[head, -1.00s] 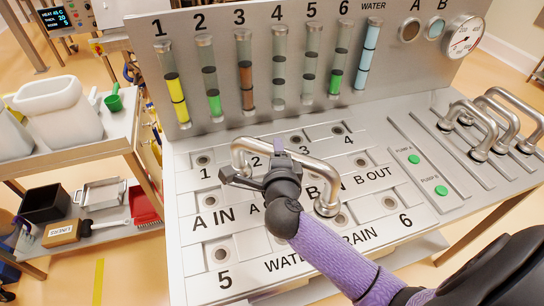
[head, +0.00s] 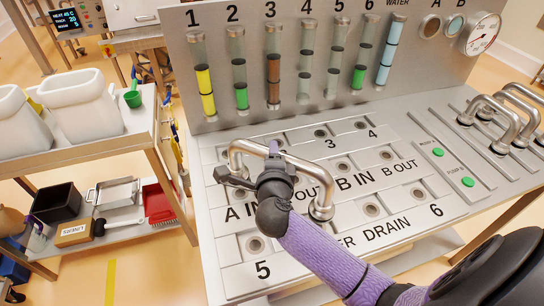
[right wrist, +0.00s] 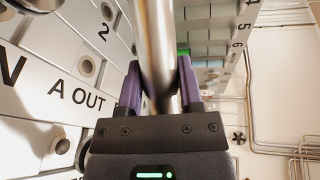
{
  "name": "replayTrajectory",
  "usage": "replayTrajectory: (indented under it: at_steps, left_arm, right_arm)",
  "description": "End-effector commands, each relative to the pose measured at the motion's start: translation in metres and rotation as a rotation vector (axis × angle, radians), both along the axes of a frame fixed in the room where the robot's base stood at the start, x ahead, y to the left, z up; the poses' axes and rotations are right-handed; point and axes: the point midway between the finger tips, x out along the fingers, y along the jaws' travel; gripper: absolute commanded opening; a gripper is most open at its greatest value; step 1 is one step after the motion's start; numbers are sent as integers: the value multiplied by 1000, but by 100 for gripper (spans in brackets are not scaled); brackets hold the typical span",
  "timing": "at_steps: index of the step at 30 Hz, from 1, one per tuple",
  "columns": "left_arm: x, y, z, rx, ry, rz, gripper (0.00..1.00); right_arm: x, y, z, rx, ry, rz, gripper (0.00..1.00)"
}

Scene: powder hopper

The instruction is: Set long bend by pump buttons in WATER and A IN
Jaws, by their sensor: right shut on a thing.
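The long bend (head: 237,150) is a U-shaped steel pipe. My right gripper (head: 272,160) is shut on its crossbar; the right wrist view shows the pipe (right wrist: 154,50) between the purple fingers (right wrist: 158,90). The A IN and WATER ports are hidden or unclear, and I cannot tell whether the ends touch the panel. Two green pump buttons (head: 438,152) (head: 468,182) are to the right. My left gripper is out of view.
More bends (head: 490,110) stand at the panel's right. Upright sight tubes (head: 203,78) and a gauge (head: 480,34) are on the back board. A trolley with white tubs (head: 80,105) stands at left. My right arm crosses the front.

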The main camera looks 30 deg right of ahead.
Motion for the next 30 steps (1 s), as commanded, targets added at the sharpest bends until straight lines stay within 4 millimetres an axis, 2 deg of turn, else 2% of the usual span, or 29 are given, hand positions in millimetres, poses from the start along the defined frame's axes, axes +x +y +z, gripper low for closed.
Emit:
replayTrajectory:
  at_steps: [1, 7, 16, 26, 27, 30]
  left_arm:
    - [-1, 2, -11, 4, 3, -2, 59]
    - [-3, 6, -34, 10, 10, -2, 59]
    - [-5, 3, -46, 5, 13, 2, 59]
    - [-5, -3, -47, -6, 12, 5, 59]
    - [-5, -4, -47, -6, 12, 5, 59]
    - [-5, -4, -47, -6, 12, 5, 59]
  right_arm:
    - [0, 0, -9, -1, -3, 1, 0]
    - [0, 0, -27, -1, -3, 2, 0]
    - [0, 0, -54, -2, -3, 0, 0]
    - [0, 0, -57, -1, -3, 1, 0]
    - [0, 0, -57, -1, -3, 1, 55]
    - [0, 0, -57, -1, -3, 1, 76]
